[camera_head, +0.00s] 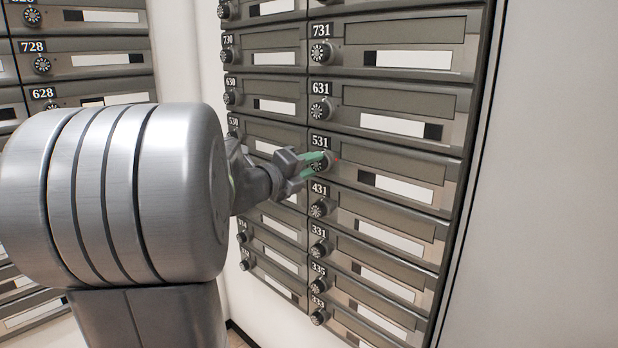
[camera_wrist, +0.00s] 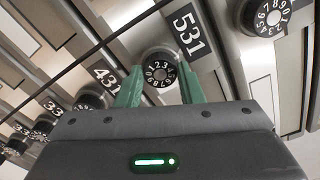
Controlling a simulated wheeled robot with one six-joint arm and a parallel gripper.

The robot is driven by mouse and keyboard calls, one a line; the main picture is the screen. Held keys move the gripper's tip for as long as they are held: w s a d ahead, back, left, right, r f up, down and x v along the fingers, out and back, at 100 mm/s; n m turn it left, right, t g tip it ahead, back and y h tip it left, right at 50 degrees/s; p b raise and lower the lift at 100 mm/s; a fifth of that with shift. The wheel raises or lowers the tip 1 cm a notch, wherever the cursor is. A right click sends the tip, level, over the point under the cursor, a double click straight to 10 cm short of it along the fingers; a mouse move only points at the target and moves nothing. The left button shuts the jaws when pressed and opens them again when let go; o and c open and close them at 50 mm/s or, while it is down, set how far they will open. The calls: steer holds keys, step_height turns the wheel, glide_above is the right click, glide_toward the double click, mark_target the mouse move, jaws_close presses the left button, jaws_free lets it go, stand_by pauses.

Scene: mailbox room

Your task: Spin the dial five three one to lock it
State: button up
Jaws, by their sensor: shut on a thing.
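The mailbox marked 531 (camera_head: 392,172) is in the right-hand column in the head view, between 631 above and 431 below. Its round numbered dial (camera_wrist: 160,72) sits below the 531 label in the wrist view. My gripper (camera_head: 318,163) reaches it from the left, with its green fingers on either side of the dial and shut on it. In the head view the fingers partly cover the dial. The dial's small white digits show in the wrist view, but which one is set is too small to tell.
The dial of 631 (camera_head: 321,110) is just above and the dial of 431 (camera_head: 321,207) just below, both close to my gripper. More mailboxes (camera_head: 85,60) stand on the left wall. A plain pale wall (camera_head: 550,180) lies to the right.

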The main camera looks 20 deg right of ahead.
steer(key=m+b, duration=0.5)
steer(key=m, duration=0.2)
steer(key=shift+f+b, duration=0.2)
steer(key=shift+b, duration=0.15)
steer(key=m+b, duration=0.4)
steer(key=m, duration=0.2)
steer(key=shift+s+r, duration=0.1)
steer(key=shift+r, duration=0.05)
steer(key=o, duration=1)
steer(key=shift+r, duration=0.1)
steer(key=p+v, duration=0.1)
steer(key=v, duration=1.2)
steer(key=shift+a, duration=0.35)
